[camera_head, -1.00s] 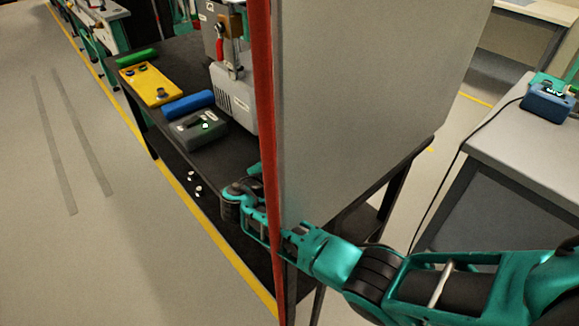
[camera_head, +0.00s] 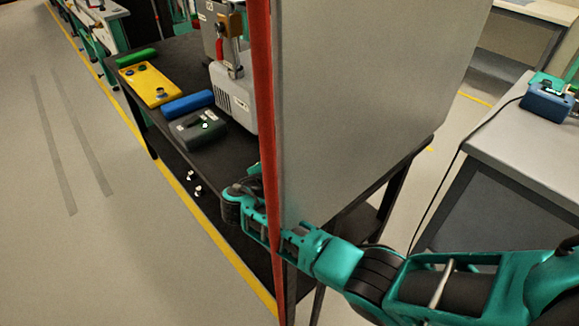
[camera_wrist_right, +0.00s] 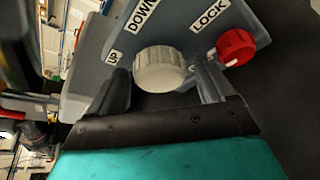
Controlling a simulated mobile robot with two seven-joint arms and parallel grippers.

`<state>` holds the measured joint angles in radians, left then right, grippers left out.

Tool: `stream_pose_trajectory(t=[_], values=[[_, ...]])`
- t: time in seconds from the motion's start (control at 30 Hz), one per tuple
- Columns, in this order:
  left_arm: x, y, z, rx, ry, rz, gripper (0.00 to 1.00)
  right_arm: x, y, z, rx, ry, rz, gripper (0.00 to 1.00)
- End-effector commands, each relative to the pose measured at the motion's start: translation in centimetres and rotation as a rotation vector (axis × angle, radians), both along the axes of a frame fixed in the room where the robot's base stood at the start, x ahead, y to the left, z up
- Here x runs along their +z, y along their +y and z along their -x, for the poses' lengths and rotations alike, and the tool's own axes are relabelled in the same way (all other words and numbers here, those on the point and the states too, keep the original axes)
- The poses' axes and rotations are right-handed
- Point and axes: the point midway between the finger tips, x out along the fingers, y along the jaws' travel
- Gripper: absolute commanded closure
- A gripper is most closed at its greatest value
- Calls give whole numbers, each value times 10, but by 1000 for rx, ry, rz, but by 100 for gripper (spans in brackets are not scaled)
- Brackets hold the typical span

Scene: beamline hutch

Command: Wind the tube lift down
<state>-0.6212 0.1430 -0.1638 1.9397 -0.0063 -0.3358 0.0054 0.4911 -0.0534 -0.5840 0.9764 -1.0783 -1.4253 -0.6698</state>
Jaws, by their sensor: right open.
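In the right wrist view a pale ridged knob (camera_wrist_right: 160,69) stands on a grey panel (camera_wrist_right: 183,22) marked UP, DOWN and LOCK. My right gripper (camera_wrist_right: 164,88) is open, with one dark finger on each side of the knob's near part. I cannot tell whether the fingers touch it. A red knob (camera_wrist_right: 235,47) sits beside the LOCK label, to the right. A grey upright unit with a brass block (camera_head: 231,24) and red lever (camera_head: 219,47) shows there. My left gripper is not in view.
The tall grey cabinet (camera_head: 370,100) with a red edge (camera_head: 264,130) blocks much of the dark bench (camera_head: 190,65). Open floor is at left.

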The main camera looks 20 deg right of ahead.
Motion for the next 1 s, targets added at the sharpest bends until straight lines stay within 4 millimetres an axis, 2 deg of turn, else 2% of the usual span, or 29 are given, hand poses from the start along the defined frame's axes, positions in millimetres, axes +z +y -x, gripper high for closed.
stream_pose_trajectory(t=[0.17,0.4,0.6,1.0], values=[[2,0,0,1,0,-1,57,3,8,5,2,-1,-2,18],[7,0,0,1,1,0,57,14,39,28,2,0,-3,18],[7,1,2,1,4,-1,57,20,56,40,1,0,-1,18],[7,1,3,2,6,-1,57,21,58,42,-1,1,0,18]])
